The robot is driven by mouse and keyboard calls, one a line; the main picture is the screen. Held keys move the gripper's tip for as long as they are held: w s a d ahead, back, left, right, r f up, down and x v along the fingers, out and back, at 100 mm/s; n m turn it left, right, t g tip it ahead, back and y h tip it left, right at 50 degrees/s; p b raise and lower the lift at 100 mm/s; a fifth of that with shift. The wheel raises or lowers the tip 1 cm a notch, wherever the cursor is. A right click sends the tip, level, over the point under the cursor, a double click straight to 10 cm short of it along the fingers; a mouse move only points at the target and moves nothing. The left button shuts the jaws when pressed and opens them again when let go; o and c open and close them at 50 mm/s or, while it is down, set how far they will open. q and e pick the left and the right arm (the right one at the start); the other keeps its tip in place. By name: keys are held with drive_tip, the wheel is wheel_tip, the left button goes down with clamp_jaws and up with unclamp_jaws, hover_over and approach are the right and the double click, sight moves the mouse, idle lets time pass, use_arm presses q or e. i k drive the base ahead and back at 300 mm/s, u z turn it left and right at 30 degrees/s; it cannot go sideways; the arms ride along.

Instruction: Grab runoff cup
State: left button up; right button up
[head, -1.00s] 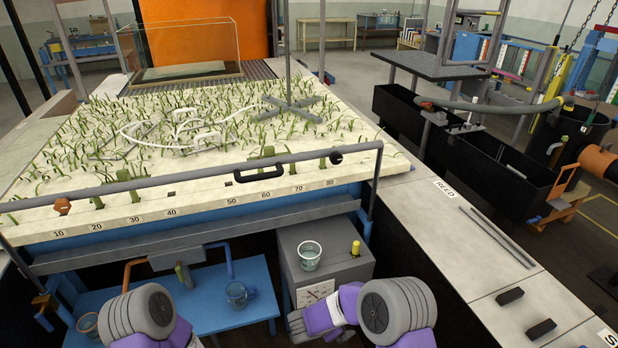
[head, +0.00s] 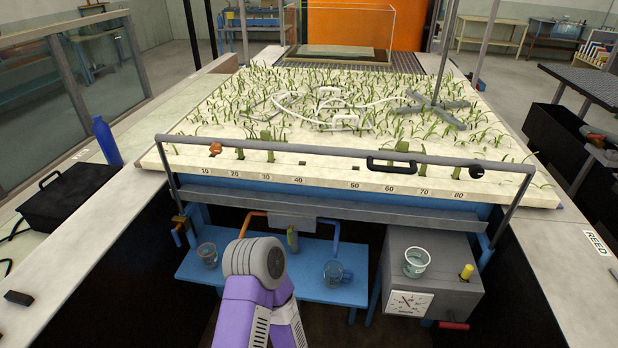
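Three vessels stand below the planted bed. A clear cup (head: 207,254) stands on the left part of the low blue bench (head: 215,272), by an orange pipe. A bluish glass mug (head: 334,273) stands farther right on the same bench, near a blue pipe. A clear cup with a white rim (head: 416,263) stands upright on the grey box with a dial. I cannot tell from labels which is the runoff cup. One purple arm of mine with a grey round joint rises at the lower middle, before the bench. No gripper fingers show, and no vessel is held.
A railing (head: 340,154) and a grey ledge cross the front of the bed (head: 330,182), above the vessels. The grey box (head: 440,290) has a yellow knob and a red handle. A blue bottle (head: 106,142) and a black case (head: 75,196) are at left.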

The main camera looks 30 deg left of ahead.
sight(207, 252)
drive_tip(key=u, duration=2.15)
drive_tip(key=k, duration=0.45)
drive_tip(key=u, duration=0.7)
drive_tip(key=i, duration=1.45)
drive_tip(key=z, duration=1.5)
drive_tip(key=i, duration=0.65)
drive_tip(key=z, duration=0.7)
